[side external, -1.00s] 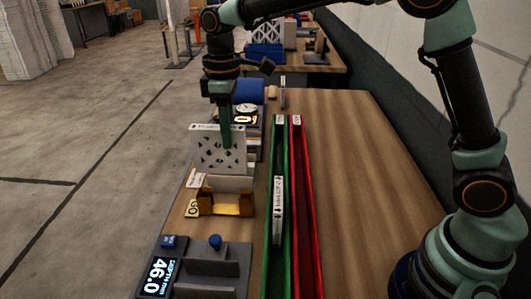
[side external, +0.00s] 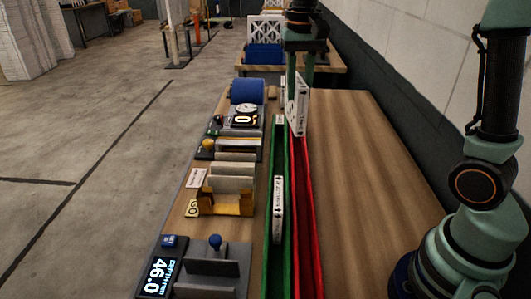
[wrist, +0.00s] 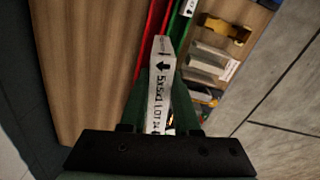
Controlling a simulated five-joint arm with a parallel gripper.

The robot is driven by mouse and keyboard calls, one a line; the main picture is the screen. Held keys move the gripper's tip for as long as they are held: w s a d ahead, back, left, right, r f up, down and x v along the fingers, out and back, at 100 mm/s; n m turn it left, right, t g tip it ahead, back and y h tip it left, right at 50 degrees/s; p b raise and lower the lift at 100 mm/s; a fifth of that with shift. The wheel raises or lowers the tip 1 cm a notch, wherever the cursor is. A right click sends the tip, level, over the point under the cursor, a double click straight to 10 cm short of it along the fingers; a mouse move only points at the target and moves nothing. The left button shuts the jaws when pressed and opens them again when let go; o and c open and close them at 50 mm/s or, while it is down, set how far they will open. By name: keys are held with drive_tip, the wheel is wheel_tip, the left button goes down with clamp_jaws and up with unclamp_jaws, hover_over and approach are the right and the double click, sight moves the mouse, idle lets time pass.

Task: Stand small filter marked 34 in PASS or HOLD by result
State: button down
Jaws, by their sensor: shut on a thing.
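My gripper (side external: 300,72) is shut on a small white-edged filter (side external: 298,108), held upright with its edge toward the side camera. It hangs at the far end of the red channel (side external: 302,215); I cannot tell whether its lower edge touches the channel. The channels' end labels are unreadable.
Left of the channels stand a depth gauge reading 46.0 (side external: 157,276), a grey fixture with a blue knob (side external: 215,242), a yellow-brown holder (side external: 225,205), a round-dial device (side external: 245,112) and a blue roll (side external: 247,91). The table right of the red channel is bare.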

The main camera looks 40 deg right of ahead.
wheel_tip(320, 180, down, 19)
drive_tip(key=s+d+m, duration=0.1)
drive_tip(key=d+m, duration=0.1)
drive_tip(key=shift+f, duration=0.15)
idle(0.4)
drive_tip(key=shift+s+f, duration=0.1)
drive_tip(key=shift+f, duration=0.05)
drive_tip(key=c, duration=0.6)
unclamp_jaws()
drive_tip(key=shift+c, duration=0.2)
